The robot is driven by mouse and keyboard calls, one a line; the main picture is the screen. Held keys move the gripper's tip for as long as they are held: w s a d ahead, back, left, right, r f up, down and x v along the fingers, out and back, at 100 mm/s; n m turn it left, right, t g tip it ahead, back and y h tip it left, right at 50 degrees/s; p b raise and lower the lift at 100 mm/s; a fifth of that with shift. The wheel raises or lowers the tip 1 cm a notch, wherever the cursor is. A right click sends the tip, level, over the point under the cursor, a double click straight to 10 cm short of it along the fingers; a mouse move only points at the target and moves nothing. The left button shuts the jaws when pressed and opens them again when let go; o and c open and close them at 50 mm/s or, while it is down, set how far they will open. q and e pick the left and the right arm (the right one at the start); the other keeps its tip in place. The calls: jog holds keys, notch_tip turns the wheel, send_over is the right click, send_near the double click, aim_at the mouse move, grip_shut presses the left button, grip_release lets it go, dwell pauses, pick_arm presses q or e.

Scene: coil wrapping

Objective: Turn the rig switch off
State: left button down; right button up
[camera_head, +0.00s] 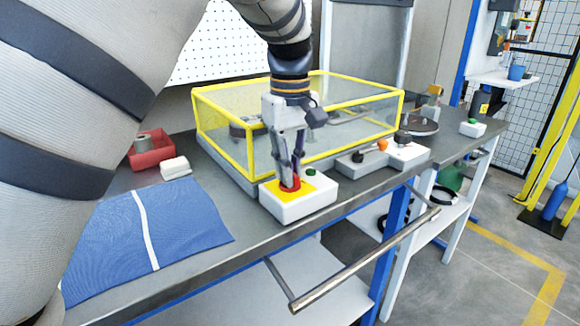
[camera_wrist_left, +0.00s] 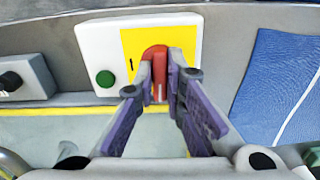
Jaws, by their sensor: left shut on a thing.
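The rig switch is a white box (camera_head: 318,201) with a yellow plate, a red handle and a green button on its top; it sits at the front edge of the bench. My left gripper (camera_head: 290,184) reaches down onto it, with its fingers shut on the red handle (camera_wrist_left: 159,62). In the left wrist view the two purple fingers (camera_wrist_left: 161,85) stand on either side of the red handle. The yellow plate (camera_wrist_left: 132,45) and green button (camera_wrist_left: 105,79) show beside it. My right gripper is in neither view.
A clear guard with a yellow frame (camera_head: 222,134) stands right behind the switch. A second control box with an orange knob (camera_head: 383,145) is to its right. A blue cloth (camera_head: 185,222), a white block (camera_head: 175,168) and a red bin (camera_head: 151,154) lie left. A metal bar (camera_head: 365,259) juts out in front.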

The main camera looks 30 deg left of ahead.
pick_arm(q)
jog(key=shift+n, duration=0.4)
jog(key=c, duration=1.7)
grip_release()
jog(key=shift+o, duration=0.2)
notch_tip(320, 180, up, 12)
